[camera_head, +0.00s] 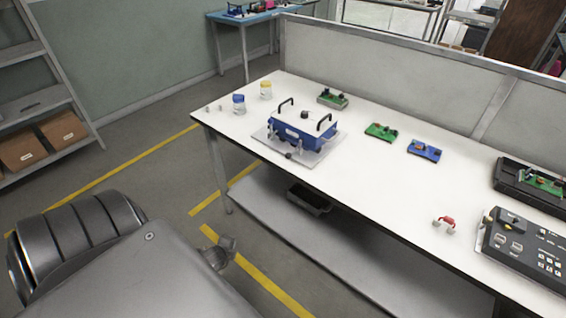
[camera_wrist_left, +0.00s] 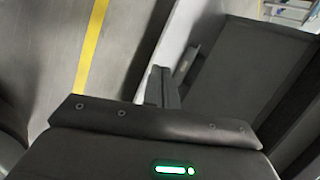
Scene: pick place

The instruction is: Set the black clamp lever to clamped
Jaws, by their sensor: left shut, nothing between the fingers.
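A small black knob (camera_head: 289,155) shows at the plate's front edge, and a round black part sits on top. I cannot tell which black part is the clamp lever, or its setting. In the left wrist view my left gripper (camera_wrist_left: 163,88) is shut and empty, pointing away over floor and a dark panel. The fixture is not in that view. My right gripper is not in view.
The white table (camera_head: 375,180) has clear room in front of the green board (camera_head: 381,132) and blue board (camera_head: 425,150). A red-handled object (camera_head: 445,222) and control box (camera_head: 525,250) lie right. A lower shelf (camera_head: 330,245) juts below.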

